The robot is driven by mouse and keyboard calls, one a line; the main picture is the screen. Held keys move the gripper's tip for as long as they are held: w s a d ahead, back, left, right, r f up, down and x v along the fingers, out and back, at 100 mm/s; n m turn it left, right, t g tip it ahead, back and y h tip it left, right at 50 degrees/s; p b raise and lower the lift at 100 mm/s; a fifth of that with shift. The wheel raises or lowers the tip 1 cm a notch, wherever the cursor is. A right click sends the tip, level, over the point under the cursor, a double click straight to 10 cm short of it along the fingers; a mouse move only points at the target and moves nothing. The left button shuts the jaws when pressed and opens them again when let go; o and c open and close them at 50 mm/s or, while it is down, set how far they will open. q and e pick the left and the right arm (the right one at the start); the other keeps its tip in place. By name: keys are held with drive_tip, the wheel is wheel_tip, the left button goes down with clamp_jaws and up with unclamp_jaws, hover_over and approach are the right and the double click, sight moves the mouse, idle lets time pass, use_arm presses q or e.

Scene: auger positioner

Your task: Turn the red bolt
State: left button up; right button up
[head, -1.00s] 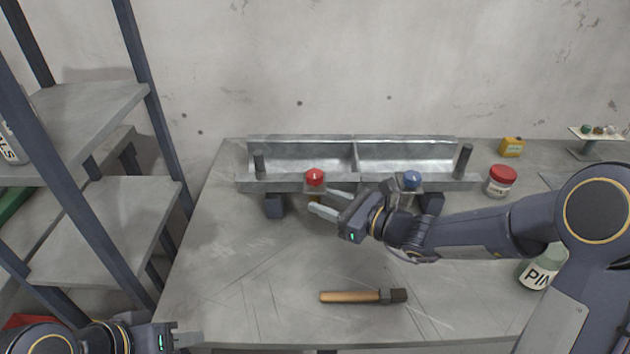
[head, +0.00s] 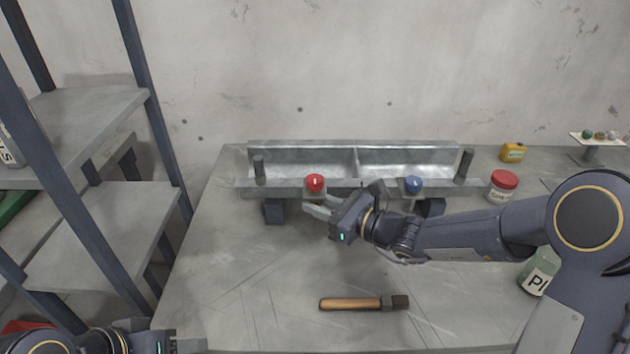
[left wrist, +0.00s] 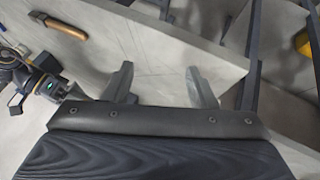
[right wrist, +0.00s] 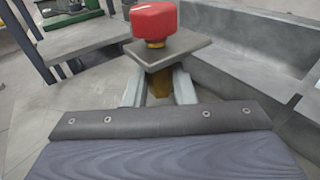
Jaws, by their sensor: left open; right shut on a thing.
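The red bolt (head: 315,183) stands upright at the front edge of the grey metal trough (head: 300,190), left of its middle. In the right wrist view its red head (right wrist: 153,20) sits above a small grey plate (right wrist: 170,52), with a brass-coloured shank (right wrist: 160,85) below. My right gripper (head: 316,206) is under the plate, shut on this shank; its fingers (right wrist: 158,85) partly hide it. A blue bolt (head: 413,185) stands further right on the trough. My left gripper (head: 190,344) is open and empty at the lower left; its spread fingers show in the left wrist view (left wrist: 162,80).
A hammer (head: 362,303) with a wooden handle lies on the front of the table (head: 235,270). A red-lidded jar (head: 503,186), a yellow can (head: 513,152) and a green bottle (head: 540,272) stand at the right. Metal shelves (head: 95,230) stand at the left.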

use_arm(q)
drive_tip(key=w+r+m+g, duration=0.1)
drive_tip(key=w+r+m, duration=0.1)
drive_tip(key=w+r, duration=0.65)
wheel_tip(320, 180, up, 11)
drive_tip(key=m+y, duration=0.3)
hover_over(315, 180)
drive_tip(key=s+a, duration=0.1)
drive_tip(key=s, duration=0.4)
drive_tip(key=x, duration=1.1)
drive_tip(key=shift+w+f, duration=0.1)
drive_tip(key=c, duration=1)
